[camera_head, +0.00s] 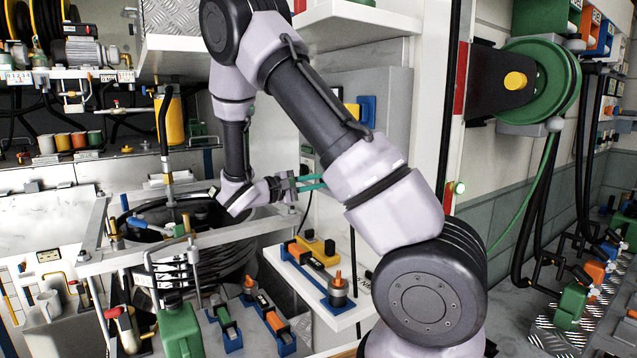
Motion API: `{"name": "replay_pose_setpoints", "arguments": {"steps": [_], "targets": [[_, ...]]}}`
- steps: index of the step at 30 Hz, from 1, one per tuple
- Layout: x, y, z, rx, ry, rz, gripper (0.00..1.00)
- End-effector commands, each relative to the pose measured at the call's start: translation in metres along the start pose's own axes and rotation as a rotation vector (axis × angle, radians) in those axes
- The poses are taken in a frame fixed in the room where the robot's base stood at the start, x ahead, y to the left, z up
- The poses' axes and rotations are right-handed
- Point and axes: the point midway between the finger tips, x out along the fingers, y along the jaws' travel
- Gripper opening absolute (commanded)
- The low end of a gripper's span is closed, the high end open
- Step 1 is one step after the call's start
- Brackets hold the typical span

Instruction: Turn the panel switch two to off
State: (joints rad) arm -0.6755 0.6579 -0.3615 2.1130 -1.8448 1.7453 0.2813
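My gripper (316,183) is near the middle of the view, with two teal fingers pointing right. A gap shows between the fingers and nothing is seen in them. A grey panel box (392,85) is on the wall above and to the right of the gripper. A yellow part (352,112) and a blue part (368,106) show on its left side. My arm crosses in front and hides much of the panel's lower area. I cannot tell which part is switch two or how it is set. The fingertips are close to my forearm in the picture, and contact with anything cannot be told.
A white shelf (340,318) below the gripper holds blue, yellow and orange parts. A metal frame (190,245) around a dark round tank stands at left. A green reel (545,82) with hanging hoses is on the right wall. A white overhead shelf (355,22) sits above the panel.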

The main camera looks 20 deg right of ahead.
Motion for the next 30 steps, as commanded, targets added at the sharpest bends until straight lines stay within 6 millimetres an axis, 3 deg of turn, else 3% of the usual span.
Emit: {"name": "replay_pose_setpoints", "arguments": {"steps": [30], "targets": [[-0.0011,-0.0007,-0.0001,-0.955,0.002,0.000,0.00]]}}
